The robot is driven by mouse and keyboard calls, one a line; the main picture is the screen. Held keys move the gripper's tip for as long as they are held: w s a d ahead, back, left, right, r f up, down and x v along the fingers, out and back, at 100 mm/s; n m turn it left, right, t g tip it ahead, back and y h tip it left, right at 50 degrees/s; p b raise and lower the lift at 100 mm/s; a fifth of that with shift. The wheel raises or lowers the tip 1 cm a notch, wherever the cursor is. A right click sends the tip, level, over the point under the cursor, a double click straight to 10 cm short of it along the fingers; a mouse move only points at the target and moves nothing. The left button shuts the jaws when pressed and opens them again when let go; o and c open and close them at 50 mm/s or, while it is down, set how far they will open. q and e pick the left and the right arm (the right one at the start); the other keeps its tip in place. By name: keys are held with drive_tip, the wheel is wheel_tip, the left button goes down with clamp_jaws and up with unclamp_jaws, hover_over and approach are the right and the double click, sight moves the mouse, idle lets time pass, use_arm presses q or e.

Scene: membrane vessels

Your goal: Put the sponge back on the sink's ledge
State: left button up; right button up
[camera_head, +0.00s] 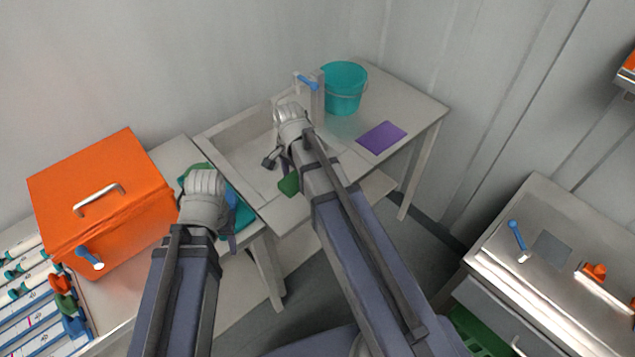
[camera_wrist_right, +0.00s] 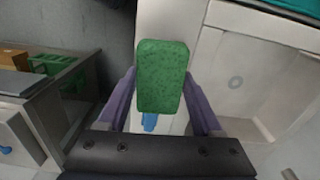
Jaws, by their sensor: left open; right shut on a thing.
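The green sponge (camera_head: 289,184) is held between the fingers of my right gripper (camera_head: 279,170), close above the front rim of the sink (camera_head: 232,157). In the right wrist view the sponge (camera_wrist_right: 162,75) fills the space between the two purple fingers of the right gripper (camera_wrist_right: 163,98). The sink basin with its round drain (camera_wrist_right: 235,83) lies to the right of the sponge there. My left gripper (camera_head: 229,236) is open, over the counter left of the sink, and its own wrist partly hides it. My right arm hides part of the sink.
A teal bucket (camera_head: 344,86) and a purple cloth (camera_head: 382,137) are on the counter right of the sink. An orange box (camera_head: 105,200) stands at left. A teal item (camera_head: 243,212) lies beside my left wrist. A metal-topped cabinet (camera_head: 560,235) stands at right, across open floor.

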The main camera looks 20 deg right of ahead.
sight(293, 208)
drive_tip(key=shift+s+a+m, duration=0.2)
drive_tip(key=shift+a+m, duration=0.2)
drive_tip(key=shift+a, duration=0.2)
wheel_tip(293, 208, down, 10)
drive_tip(key=b, duration=1)
drive_tip(key=shift+r, duration=0.1)
drive_tip(key=shift+f, duration=0.25)
drive_tip(key=o, duration=1.2)
drive_tip(key=shift+r, duration=0.1)
